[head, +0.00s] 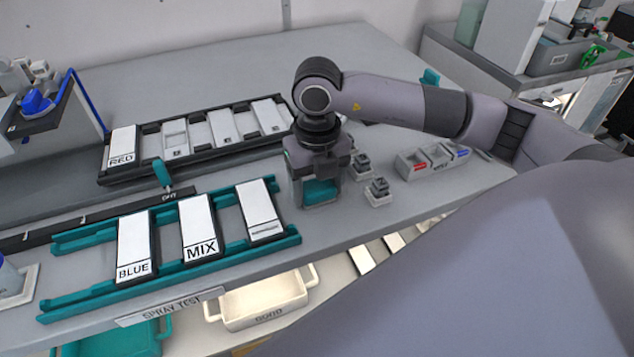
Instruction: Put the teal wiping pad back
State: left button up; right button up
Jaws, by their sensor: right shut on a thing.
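My right gripper (318,198) points down over the table, just right of the teal rack (170,274). It is shut on the teal wiping pad (320,190), which shows as a teal block between the fingers. The gripper hides part of the pad, and I cannot tell whether the pad touches the table. My left gripper is not in view.
The teal rack holds white panels, two marked BLUE and MIX (201,228). A black rack (188,160) with a RED panel stands behind. Small grey blocks (378,191) and a divided tray (432,160) lie right of the gripper. A cream GOOD bin (262,303) sits below the front edge.

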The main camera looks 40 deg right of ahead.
aim_at(318, 185)
jog(key=shift+f, duration=0.1)
jog(key=o, duration=0.6)
jog(key=shift+f, duration=0.1)
jog(key=o, duration=0.4)
jog(key=shift+r, duration=0.2)
notch_tip(318, 185, up, 12)
jog(key=shift+b, duration=0.35)
jog(key=shift+s, duration=0.1)
